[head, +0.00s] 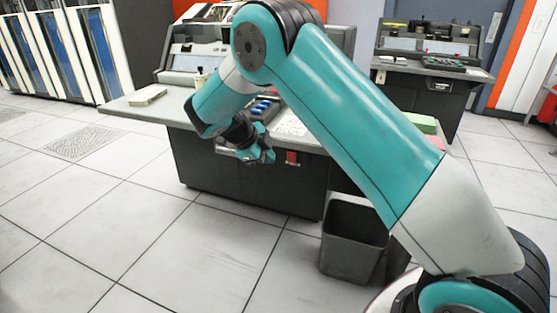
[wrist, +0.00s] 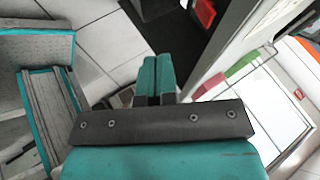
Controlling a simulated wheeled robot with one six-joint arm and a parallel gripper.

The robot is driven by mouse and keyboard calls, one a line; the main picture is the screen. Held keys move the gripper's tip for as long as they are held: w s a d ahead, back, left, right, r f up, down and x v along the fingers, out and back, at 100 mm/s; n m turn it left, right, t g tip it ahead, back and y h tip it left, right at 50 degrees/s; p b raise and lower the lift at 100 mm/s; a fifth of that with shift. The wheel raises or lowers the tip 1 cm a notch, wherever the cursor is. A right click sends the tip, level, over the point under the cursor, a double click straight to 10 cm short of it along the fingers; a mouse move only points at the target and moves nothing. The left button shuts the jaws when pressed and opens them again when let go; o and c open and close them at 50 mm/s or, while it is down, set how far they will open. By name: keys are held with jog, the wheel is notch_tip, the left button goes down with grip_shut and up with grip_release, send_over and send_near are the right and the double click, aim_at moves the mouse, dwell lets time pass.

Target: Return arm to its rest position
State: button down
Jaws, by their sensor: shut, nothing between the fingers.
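My gripper (head: 262,157) hangs in front of the near edge of the console desk (head: 140,109), below the folded arm in the head view. In the wrist view its two teal fingers (wrist: 157,72) lie side by side, shut, with nothing seen between them. My arm is bent, its upper link rising from the lower right and its forearm coming back down over the desk. The arm hides part of the desk top and console.
A grey waste bin (head: 350,240) stands on the floor beside the desk. A pale card stack (head: 147,95), blue items (head: 262,107) and a green block (head: 423,123) are on the desk. Another console desk (head: 440,78) stands behind. The tiled floor at left is clear.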

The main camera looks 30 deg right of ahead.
jog(key=shift+v, duration=0.8)
jog(key=shift+s+a, duration=0.1)
jog(key=s+a+r+n+t+y, duration=0.1)
jog(key=s+a+r+n+y, duration=0.3)
jog(key=n, duration=0.4)
jog(key=s+a+r+n+y, duration=0.1)
jog(key=s+a+r+n, duration=0.3)
jog(key=s+n, duration=0.25)
jog(key=s+a+r+n+y, duration=0.2)
jog(key=s+a+n, duration=0.1)
jog(key=s+n, duration=0.35)
jog(key=s+a+r+n+g+y, duration=0.1)
jog(key=s+a+n+y, duration=0.1)
jog(key=s+n, duration=0.5)
jog(key=s+a+r+n+y, duration=0.25)
jog(key=s+n, duration=0.25)
jog(key=s, duration=0.4)
notch_tip(320, 180, up, 23)
jog(key=s+a+n+p, duration=0.1)
jog(key=p, duration=2.2)
jog(key=shift+f+n, duration=0.2)
jog(key=shift+n, duration=0.1)
